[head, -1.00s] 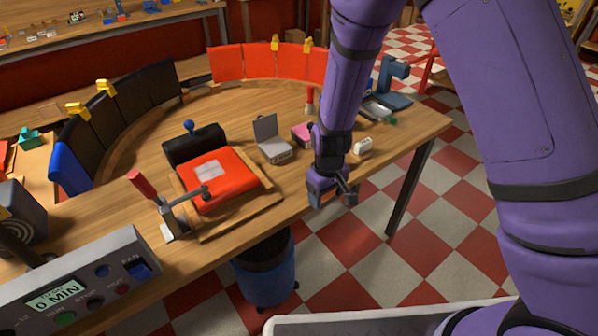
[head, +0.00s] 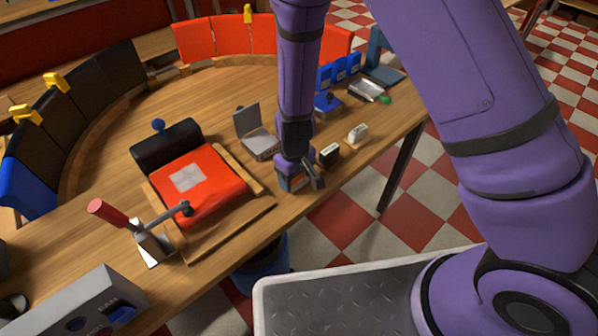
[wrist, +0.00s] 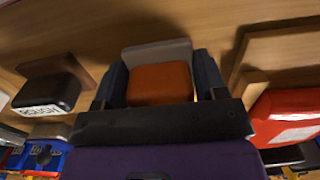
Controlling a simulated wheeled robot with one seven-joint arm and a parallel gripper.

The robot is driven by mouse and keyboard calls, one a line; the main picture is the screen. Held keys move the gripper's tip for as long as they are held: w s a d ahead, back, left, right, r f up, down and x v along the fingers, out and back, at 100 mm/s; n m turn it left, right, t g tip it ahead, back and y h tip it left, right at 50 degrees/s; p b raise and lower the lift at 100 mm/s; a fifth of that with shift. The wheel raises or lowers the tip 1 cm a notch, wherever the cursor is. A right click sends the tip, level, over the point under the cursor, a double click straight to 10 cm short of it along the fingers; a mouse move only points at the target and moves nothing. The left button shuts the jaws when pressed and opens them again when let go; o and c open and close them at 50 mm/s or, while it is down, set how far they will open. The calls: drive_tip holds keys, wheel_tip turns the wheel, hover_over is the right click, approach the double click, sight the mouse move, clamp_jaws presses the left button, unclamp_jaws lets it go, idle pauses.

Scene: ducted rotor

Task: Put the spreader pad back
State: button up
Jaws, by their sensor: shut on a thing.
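In the wrist view my gripper (wrist: 161,84) is shut on an orange block with a flat grey plate along its far edge. I take this to be the spreader pad (wrist: 159,84). One dark blue finger lies on each side of it. In the head view my gripper (head: 302,180) is low at the table's front edge, right of the red cushion. Only a little orange of the pad shows there. I cannot tell whether the pad touches the table.
The red cushion (head: 199,180) lies on a wooden board, with a red-handled lever clamp (head: 147,232) at its front left. A grey open-lidded box (head: 259,144), a black block (head: 329,154) and a white block (head: 357,134) stand near my gripper. Bare tabletop (head: 230,100) lies behind.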

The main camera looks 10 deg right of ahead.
drive_tip(key=shift+f, duration=0.25)
drive_tip(key=shift+f, duration=0.15)
drive_tip(key=o, duration=1)
drive_tip(key=shift+c, duration=0.2)
wheel_tip(320, 180, up, 11)
drive_tip(key=shift+w, duration=0.1)
drive_tip(key=shift+r, duration=0.65)
